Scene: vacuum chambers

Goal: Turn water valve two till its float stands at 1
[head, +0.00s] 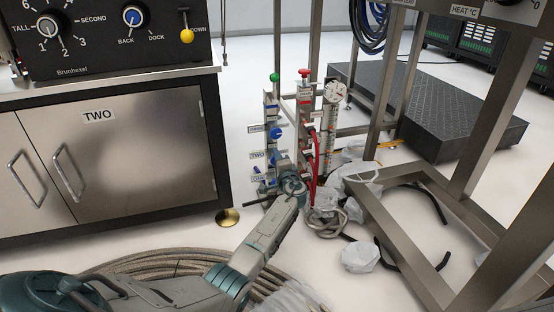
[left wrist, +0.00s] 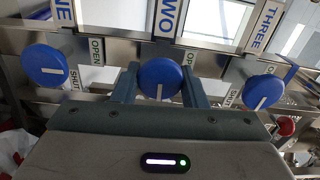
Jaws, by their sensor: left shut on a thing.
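In the left wrist view, the blue knob of water valve two (left wrist: 160,77) sits under the TWO label (left wrist: 169,18). My left gripper (left wrist: 160,84) has one finger on each side of this knob and is shut on it. The knob's white line points down the picture. In the head view my left gripper (head: 284,174) reaches the low part of the valve stand (head: 270,112), beside the TWO plate (head: 257,155), and covers much of that knob. I cannot make out valve two's float or its reading in either view. My right gripper is not in view.
Blue knob one (left wrist: 44,66) and blue knob three (left wrist: 263,92) flank the held knob. Steel frame legs (head: 360,200) and plastic wrapping lie further right. A cabinet (head: 130,150) stands left.

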